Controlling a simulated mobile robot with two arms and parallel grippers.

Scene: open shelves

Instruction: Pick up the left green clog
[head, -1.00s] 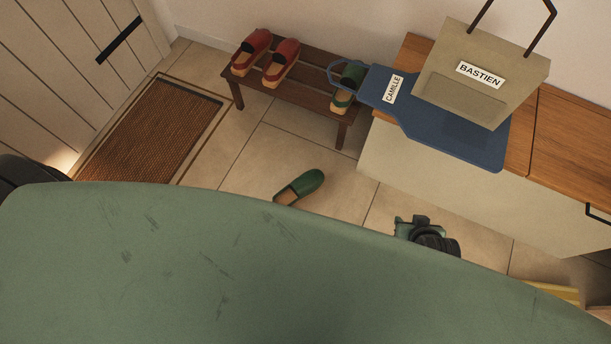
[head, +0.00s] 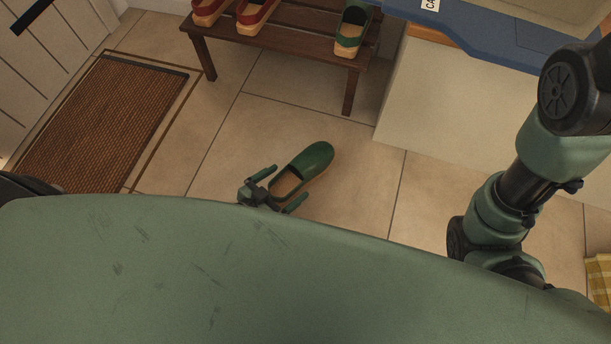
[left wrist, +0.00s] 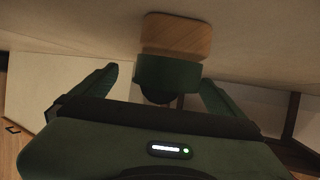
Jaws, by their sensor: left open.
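A green clog (head: 314,162) with a wooden insole lies on the tile floor, its toe pointing up and right in the head view. Another green clog (head: 350,32) stands on the wooden bench. My left gripper (head: 288,184) is open low at the floor clog's heel end, one finger on each side of it. In the left wrist view, green and wooden parts of a clog (left wrist: 168,72) show between the spread fingers. Contact cannot be told. My right arm is at the right of the head view; its gripper does not show.
The dark bench (head: 285,30) also holds red clogs (head: 258,14). A brown doormat (head: 100,125) lies at left. A pale cabinet (head: 450,110) with a blue item (head: 490,38) on top stands at right. Bare floor surrounds the floor clog.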

